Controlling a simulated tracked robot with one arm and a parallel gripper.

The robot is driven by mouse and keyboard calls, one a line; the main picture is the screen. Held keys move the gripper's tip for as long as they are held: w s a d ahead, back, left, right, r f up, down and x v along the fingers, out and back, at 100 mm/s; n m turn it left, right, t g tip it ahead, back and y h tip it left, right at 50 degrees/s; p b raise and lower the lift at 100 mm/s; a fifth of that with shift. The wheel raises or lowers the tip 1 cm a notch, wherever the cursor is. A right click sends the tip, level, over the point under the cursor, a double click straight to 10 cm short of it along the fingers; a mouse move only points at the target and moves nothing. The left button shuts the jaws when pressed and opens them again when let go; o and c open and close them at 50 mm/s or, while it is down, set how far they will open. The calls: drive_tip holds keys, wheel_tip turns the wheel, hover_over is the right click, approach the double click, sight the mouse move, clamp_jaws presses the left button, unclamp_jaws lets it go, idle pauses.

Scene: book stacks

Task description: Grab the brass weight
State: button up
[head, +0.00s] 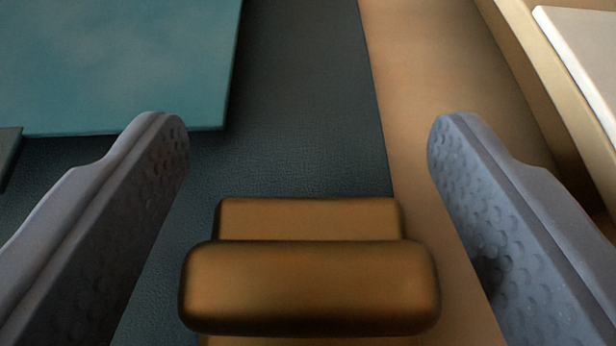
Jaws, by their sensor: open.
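The brass weight (310,287) is a brown-gold block with a rounded bar across its top. It sits at the bottom middle of the head view, on a dark leather-like mat (300,110), near the mat's right edge. Its lower part is cut off by the frame. My gripper (308,140) is open, with one grey dimpled finger on each side of the weight. Both fingers appear apart from it, and nothing is held between them.
A teal flat item, perhaps a book cover (115,65), lies on the mat at upper left. A small dark object (8,150) shows at the left edge. Bare wood (430,70) runs right of the mat. A tan raised edge with a white item (590,45) is at upper right.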

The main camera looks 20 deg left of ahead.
sight(313, 205)
drive_tip(key=shift+w, duration=0.1)
drive_tip(key=c, duration=1.2)
drive_tip(key=shift+r, duration=0.4)
drive_tip(key=shift+c, duration=0.2)
wheel_tip(313, 205, up, 3)
drive_tip(key=shift+r+p, duration=0.15)
drive_tip(key=shift+p, duration=0.95)
drive_tip(key=s+a, duration=0.2)
drive_tip(key=s, duration=1.1)
drive_tip(key=shift+s+a+r+b, duration=0.25)
drive_tip(key=shift+s+a+b, duration=0.05)
drive_tip(key=shift+b, duration=0.05)
